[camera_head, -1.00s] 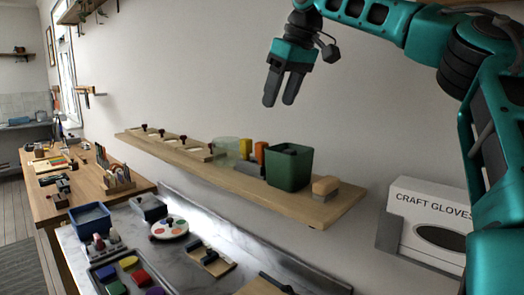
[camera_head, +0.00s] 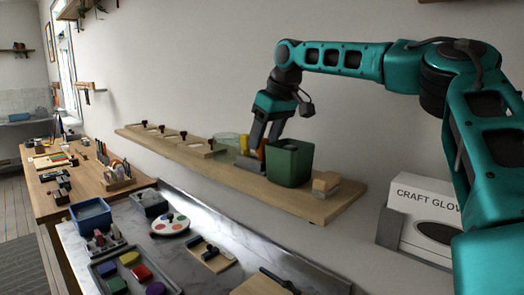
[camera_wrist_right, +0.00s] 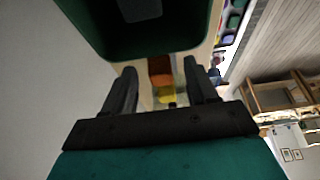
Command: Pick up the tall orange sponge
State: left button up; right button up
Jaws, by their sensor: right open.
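The tall orange sponge (camera_head: 261,152) stands on the wooden wall shelf, just left of a green bin, and is mostly hidden by my gripper in the head view. My right gripper (camera_head: 264,142) points down at it, open. In the right wrist view the orange sponge (camera_wrist_right: 160,69) shows between and a little beyond the two fingertips (camera_wrist_right: 162,78) of that gripper. I cannot tell whether a finger touches it. My left gripper is not in view.
The green bin (camera_head: 290,165) stands close beside the fingers; its rim also fills the top of the wrist view (camera_wrist_right: 110,50). A yellow sponge (camera_head: 244,144) and a grey block (camera_head: 249,164) are close by. A wooden block (camera_head: 326,184) is at the shelf's right end.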

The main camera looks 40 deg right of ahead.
jog(key=shift+w+f, duration=0.1)
jog(key=shift+f, duration=0.2)
grip_shut()
dwell(0.4)
